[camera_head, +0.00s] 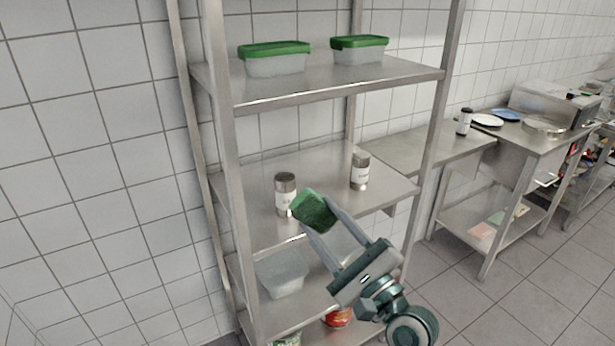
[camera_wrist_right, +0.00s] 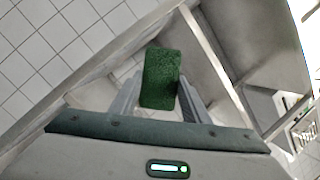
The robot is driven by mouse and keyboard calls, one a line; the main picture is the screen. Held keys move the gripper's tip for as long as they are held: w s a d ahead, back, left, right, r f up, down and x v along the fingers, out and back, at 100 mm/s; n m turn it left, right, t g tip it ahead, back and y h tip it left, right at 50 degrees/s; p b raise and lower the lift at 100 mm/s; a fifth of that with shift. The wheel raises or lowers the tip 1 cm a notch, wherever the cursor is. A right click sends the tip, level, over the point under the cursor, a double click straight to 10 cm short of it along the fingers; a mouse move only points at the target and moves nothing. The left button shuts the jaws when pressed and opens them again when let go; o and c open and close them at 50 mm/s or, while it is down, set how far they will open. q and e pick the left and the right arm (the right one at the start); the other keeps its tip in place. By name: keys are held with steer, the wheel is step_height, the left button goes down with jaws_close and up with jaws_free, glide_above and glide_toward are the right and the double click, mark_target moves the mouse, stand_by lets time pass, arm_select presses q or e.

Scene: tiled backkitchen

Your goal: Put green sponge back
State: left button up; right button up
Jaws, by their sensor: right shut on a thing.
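The green sponge (camera_head: 314,210) is between the fingertips of my right gripper (camera_head: 322,224), which is shut on it. In the head view it is held in front of the rack's middle shelf (camera_head: 318,168), near its front edge. In the right wrist view the sponge (camera_wrist_right: 160,78) stands out between the two fingers of my right gripper (camera_wrist_right: 158,98). My left gripper is not in view.
Two shakers, one left (camera_head: 285,194) and one right (camera_head: 360,170), stand on the middle shelf. Green-lidded boxes (camera_head: 275,60) sit on the top shelf. A clear container (camera_head: 282,274) and red can (camera_head: 337,317) are lower. A side table (camera_head: 482,226) holds flat coloured items on its lower shelf.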

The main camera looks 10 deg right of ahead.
steer(key=s+d+f+m+t+h, duration=0.1)
steer(key=s+d+f+m+h, duration=0.1)
steer(key=s+d+f+h, duration=0.2)
steer(key=s+d+f+m+t+h, duration=0.1)
steer(key=s+d+f+m+h, duration=0.2)
steer(key=s+f+h, duration=0.2)
steer(key=s+f, duration=0.3)
steer(key=f, duration=0.1)
steer(key=shift+d, duration=0.35)
